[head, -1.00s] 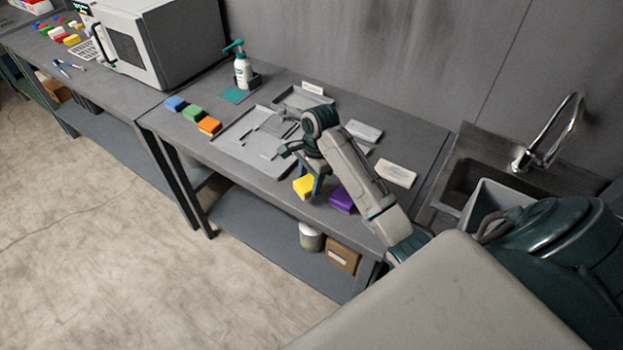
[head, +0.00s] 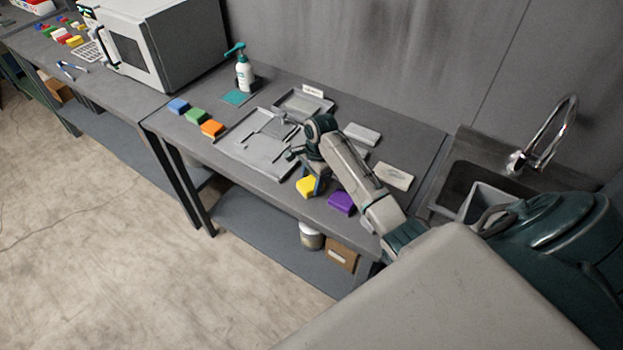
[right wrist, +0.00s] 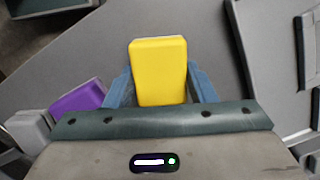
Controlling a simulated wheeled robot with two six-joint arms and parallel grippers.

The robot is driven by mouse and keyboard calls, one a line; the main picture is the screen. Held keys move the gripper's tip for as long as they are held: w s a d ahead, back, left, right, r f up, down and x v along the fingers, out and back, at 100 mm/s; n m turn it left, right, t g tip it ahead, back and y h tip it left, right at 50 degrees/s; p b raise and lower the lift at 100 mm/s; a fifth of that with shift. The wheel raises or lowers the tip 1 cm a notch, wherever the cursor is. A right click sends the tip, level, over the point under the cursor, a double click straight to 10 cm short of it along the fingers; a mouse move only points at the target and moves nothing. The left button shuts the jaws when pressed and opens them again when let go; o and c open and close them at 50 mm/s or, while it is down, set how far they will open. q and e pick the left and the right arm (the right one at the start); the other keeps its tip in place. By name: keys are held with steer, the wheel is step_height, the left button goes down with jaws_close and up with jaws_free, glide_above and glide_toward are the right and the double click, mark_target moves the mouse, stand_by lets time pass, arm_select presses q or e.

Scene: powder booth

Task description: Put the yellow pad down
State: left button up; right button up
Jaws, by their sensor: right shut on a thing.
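The yellow pad (head: 306,187) is at the front edge of the grey table (head: 228,190), just left of the purple pad (head: 341,202). My right gripper (head: 312,186) is shut on it. In the right wrist view the yellow pad (right wrist: 158,72) sits between the two blue fingers of the right gripper (right wrist: 160,88). The purple pad (right wrist: 78,99) lies to its left, apart from it. I cannot tell whether the yellow pad touches the tabletop. My left gripper is not in view.
A grey tray (head: 236,150) lies left of the gripper. Blue (head: 178,106), green (head: 196,116) and orange (head: 212,129) pads line the table's left side. A pump bottle (head: 244,72) stands at the back. A sink (head: 470,185) is at the right.

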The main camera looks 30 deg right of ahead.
mark_target(314, 180)
steer(key=o, duration=1.1)
steer(key=shift+c, duration=0.2)
steer(key=r+b, duration=0.1)
steer(key=r, duration=0.1)
steer(key=r+b, duration=0.1)
steer(key=r, duration=0.1)
steer(key=d+r+b, duration=0.1)
steer(key=r, duration=0.1)
steer(key=shift+r, duration=0.25)
steer(key=r, duration=0.2)
steer(key=r+p, duration=0.2)
steer(key=r, duration=0.1)
steer(key=shift+d+r, duration=0.35)
steer(key=shift+d, duration=0.05)
steer(key=shift+f, duration=0.1)
